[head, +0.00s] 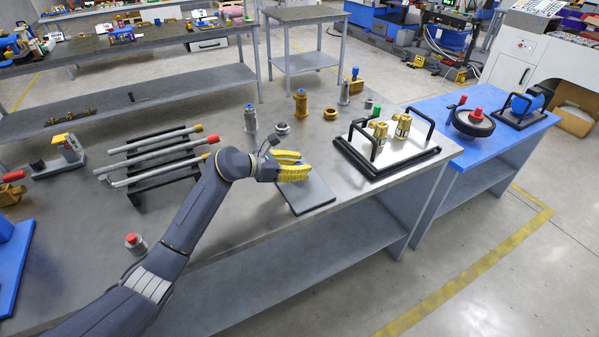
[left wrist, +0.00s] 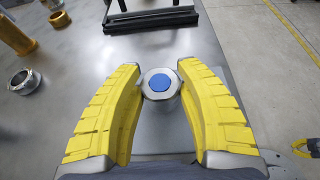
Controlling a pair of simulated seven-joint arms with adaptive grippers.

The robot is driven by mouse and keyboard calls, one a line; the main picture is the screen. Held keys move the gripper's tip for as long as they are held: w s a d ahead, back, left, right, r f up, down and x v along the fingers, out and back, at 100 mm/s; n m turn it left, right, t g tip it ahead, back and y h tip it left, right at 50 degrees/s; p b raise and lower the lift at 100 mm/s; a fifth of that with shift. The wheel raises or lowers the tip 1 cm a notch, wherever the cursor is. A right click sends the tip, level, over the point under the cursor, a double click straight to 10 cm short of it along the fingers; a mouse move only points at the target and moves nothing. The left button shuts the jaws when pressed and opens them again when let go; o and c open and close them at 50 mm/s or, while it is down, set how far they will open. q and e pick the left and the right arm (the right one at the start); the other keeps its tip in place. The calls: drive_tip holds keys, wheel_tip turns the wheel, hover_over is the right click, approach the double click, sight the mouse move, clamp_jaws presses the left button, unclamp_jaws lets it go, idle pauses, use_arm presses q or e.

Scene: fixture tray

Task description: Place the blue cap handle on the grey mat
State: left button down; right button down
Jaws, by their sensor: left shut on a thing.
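My left gripper (head: 293,172) has yellow fingers and is over the grey mat (head: 312,195) near the table's front edge. In the left wrist view the left gripper (left wrist: 161,88) is shut on the blue cap handle (left wrist: 161,82), a grey metal piece with a round blue top, held between the fingertips. The mat (left wrist: 165,135) shows beneath and behind it. In the head view the fingers mostly hide the held handle. I cannot tell whether its lower end touches the mat.
Another blue-topped grey handle (head: 250,120) stands behind my gripper, beside a metal ring (head: 282,128) and gold pieces (head: 301,104). A black-rimmed tray (head: 372,170) with raised handles and brass fittings stands right of the mat. Rods on a black rack (head: 160,165) lie left.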

use_arm(q)
drive_tip(key=shift+f, duration=1.2)
drive_tip(key=shift+f, duration=0.15)
drive_tip(key=c, duration=0.9)
unclamp_jaws()
drive_tip(key=shift+a, duration=0.1)
drive_tip(key=v, duration=1.1)
drive_tip(key=shift+s+a+r, duration=0.25)
drive_tip(key=shift+r, duration=0.05)
